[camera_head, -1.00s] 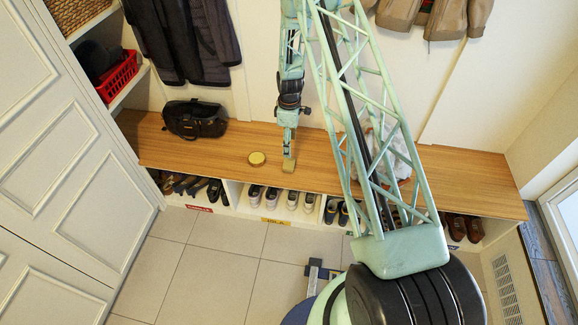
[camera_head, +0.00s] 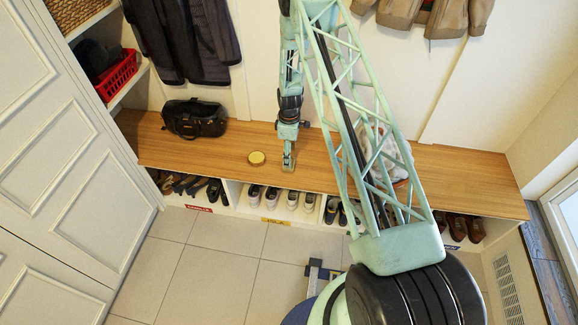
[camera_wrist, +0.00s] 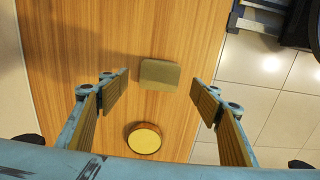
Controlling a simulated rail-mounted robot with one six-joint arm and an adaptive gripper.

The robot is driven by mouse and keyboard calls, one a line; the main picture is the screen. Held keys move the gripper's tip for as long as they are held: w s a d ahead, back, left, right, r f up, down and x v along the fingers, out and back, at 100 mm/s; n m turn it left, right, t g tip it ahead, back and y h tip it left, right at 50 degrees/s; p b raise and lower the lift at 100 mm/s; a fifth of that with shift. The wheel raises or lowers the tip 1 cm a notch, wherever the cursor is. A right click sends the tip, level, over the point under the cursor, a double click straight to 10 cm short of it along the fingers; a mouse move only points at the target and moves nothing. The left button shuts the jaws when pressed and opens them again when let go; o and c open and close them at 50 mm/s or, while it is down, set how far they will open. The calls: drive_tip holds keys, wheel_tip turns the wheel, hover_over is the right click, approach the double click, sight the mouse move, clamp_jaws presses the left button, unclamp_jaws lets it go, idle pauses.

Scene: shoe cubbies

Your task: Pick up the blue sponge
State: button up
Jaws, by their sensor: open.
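No blue sponge shows in these views. A small olive-tan block, sponge-like in shape (camera_wrist: 159,74), lies on the wooden bench top (camera_wrist: 75,40). My gripper (camera_wrist: 160,94) is open in the wrist view, with one finger to each side and the block between and just beyond the fingertips. Nothing is held. In the head view my gripper (camera_head: 289,160) is low over the bench and mostly covers the block, so the gap between them cannot be judged there.
A round tin with a yellowish lid (camera_head: 256,158) sits on the bench close left of my gripper. A black bag (camera_head: 195,118) stands farther left. A pale cloth-like item (camera_head: 384,150) lies behind my arm. Shoes (camera_head: 292,198) fill the cubbies below.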

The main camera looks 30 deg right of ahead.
drive_tip(key=shift+f, duration=0.35)
drive_tip(key=shift+f, duration=0.1)
drive_tip(key=shift+w+f+b, duration=0.1)
drive_tip(key=shift+f+b, duration=0.4)
drive_tip(key=shift+f, duration=2)
drive_tip(key=shift+c, duration=0.4)
drive_tip(key=c, duration=0.6)
drive_tip(key=shift+c, duration=0.3)
